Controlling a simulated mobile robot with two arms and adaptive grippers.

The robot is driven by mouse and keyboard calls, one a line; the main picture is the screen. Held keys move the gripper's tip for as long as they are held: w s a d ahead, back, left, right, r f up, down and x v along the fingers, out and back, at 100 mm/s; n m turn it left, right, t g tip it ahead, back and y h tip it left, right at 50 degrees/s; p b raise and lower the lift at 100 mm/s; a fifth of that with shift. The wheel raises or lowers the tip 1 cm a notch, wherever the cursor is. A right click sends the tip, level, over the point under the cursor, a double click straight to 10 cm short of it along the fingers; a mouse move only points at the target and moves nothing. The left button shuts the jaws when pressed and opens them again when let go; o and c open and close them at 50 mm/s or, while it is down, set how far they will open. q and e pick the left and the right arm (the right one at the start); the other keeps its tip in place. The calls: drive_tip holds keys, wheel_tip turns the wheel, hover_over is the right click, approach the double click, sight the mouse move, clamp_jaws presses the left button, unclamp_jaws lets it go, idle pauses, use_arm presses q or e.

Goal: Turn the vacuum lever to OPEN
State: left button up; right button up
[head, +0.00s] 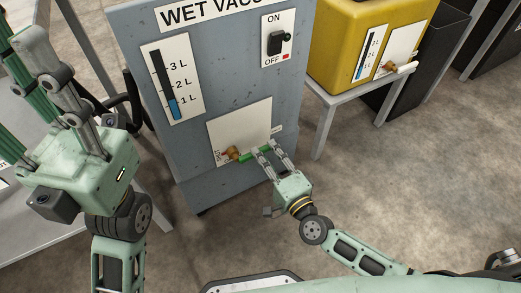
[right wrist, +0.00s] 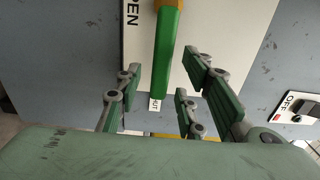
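The lever (head: 256,153) has a green handle on a brass valve (head: 232,153), mounted on the white plate (head: 240,125) of the grey wet vacuum. In the head view the handle points right from the valve. In the right wrist view the handle (right wrist: 168,50) ends over a small, partly covered label (right wrist: 156,104) ending in "UT"; the OPEN label (right wrist: 132,12) is at upper left. My right gripper (head: 268,148) is open, its fingers on both sides of the handle's end with gaps visible. My left gripper (head: 40,60) is raised at the left, empty, fingers apart.
The wet vacuum cabinet (head: 225,85) carries a level gauge (head: 172,80) and an ON/OFF switch (head: 277,42). A yellow tank (head: 345,40) with its own gauge stands on a grey stand (head: 345,103) at the right. The floor (head: 410,165) at lower right is clear.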

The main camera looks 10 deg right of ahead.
drive_tip(key=shift+x, duration=1.45)
drive_tip(key=shift+c, duration=0.5)
clamp_jaws()
